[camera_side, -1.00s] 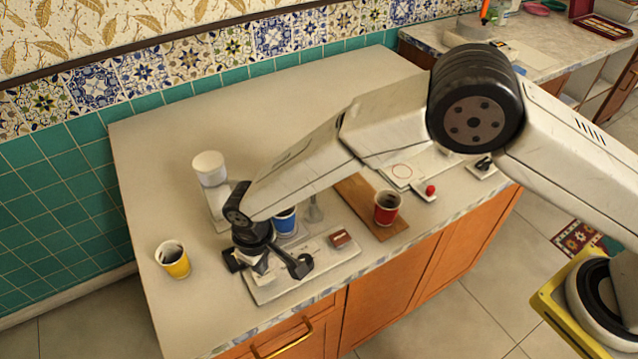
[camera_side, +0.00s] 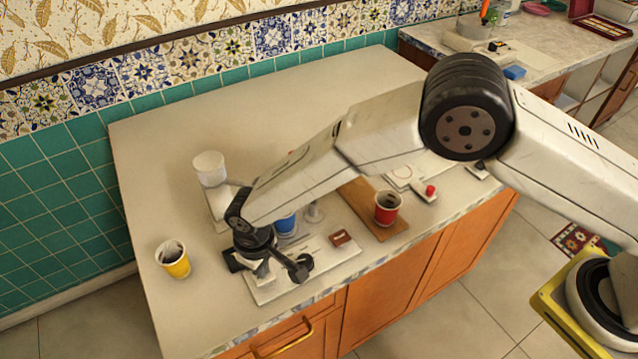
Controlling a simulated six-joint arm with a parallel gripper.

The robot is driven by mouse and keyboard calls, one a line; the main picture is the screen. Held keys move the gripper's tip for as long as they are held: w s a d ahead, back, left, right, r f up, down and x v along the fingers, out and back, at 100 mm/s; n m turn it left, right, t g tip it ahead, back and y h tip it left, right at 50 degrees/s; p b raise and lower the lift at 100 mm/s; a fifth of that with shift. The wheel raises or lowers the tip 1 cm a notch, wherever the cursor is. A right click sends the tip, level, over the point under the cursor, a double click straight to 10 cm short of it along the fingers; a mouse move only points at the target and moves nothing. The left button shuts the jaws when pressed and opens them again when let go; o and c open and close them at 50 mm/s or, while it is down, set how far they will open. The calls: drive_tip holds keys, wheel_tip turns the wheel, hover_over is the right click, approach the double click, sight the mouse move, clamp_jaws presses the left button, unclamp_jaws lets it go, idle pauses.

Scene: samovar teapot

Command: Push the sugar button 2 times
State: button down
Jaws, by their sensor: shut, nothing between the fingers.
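My gripper (camera_side: 263,276) is shut and empty, pointing down at the left end of a pale flat board (camera_side: 318,265) near the counter's front edge. I cannot tell whether its tips touch the board. No sugar label is legible. A white canister (camera_side: 209,168) on a pale stand is behind and left of my gripper; any button at its foot is hidden by my arm. A red round button (camera_side: 430,190) on a small white base sits farther right, well away from my gripper. I cannot tell which is the sugar button.
A yellow cup (camera_side: 172,259) stands left of my gripper. A blue cup (camera_side: 285,224) is close behind it, partly hidden. A small brown-red box (camera_side: 340,237) lies on the pale board. A red cup (camera_side: 388,208) stands on a brown board. The counter's back is clear.

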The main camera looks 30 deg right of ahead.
drive_tip(key=shift+f, duration=0.8)
drive_tip(key=shift+r, duration=1.55)
drive_tip(key=shift+f, duration=1.55)
drive_tip(key=shift+r, duration=1.55)
drive_tip(key=shift+r, duration=0.1)
drive_tip(key=shift+r, duration=1.9)
